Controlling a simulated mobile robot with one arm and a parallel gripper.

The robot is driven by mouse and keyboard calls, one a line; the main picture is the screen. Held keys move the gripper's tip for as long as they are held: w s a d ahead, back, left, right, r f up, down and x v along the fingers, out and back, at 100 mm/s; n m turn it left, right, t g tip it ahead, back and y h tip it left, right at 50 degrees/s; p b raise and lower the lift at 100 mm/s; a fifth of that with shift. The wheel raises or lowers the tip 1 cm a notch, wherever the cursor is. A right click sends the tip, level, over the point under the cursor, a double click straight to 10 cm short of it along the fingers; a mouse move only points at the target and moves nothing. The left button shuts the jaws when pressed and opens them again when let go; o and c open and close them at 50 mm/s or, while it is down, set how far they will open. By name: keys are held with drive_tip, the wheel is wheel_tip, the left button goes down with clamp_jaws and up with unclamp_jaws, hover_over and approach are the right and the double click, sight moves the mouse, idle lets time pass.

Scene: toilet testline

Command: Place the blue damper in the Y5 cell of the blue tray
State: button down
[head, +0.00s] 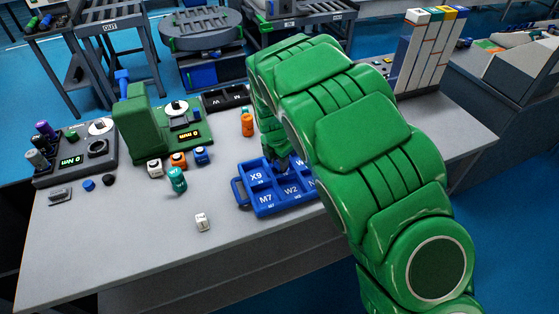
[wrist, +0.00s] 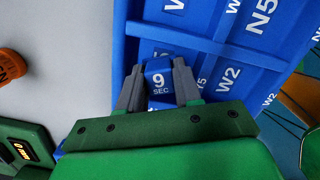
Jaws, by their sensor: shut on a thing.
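The blue tray (head: 262,212) lies on the grey table, partly hidden behind my arm. Its X9, M7 and W2 cells show in the head view. In the wrist view the tray (wrist: 133,28) fills the middle and right, with W2 and N5 labels readable. My gripper (wrist: 158,66) is shut on the blue damper (wrist: 160,79), a small blue block marked "9 SEC". It is at the tray, close to its long edge wall; I cannot tell how deep it sits. A label ending in 5 is partly covered beside the right finger. In the head view my gripper (head: 281,160) hides the damper.
White, orange and blue blocks (head: 201,155) stand left of the tray, with a teal cylinder (head: 177,180) in front. An orange cylinder (head: 247,124) stands behind the tray. The table's front left is mostly clear.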

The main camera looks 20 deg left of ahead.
drive_tip(key=c, duration=1.1)
unclamp_jaws()
drive_tip(key=shift+f, duration=0.1)
drive_tip(key=shift+o, duration=0.2)
wheel_tip(320, 180, up, 12)
drive_tip(key=s, duration=0.1)
drive_tip(key=shift+s+a, duration=0.2)
drive_tip(key=shift+a, duration=0.1)
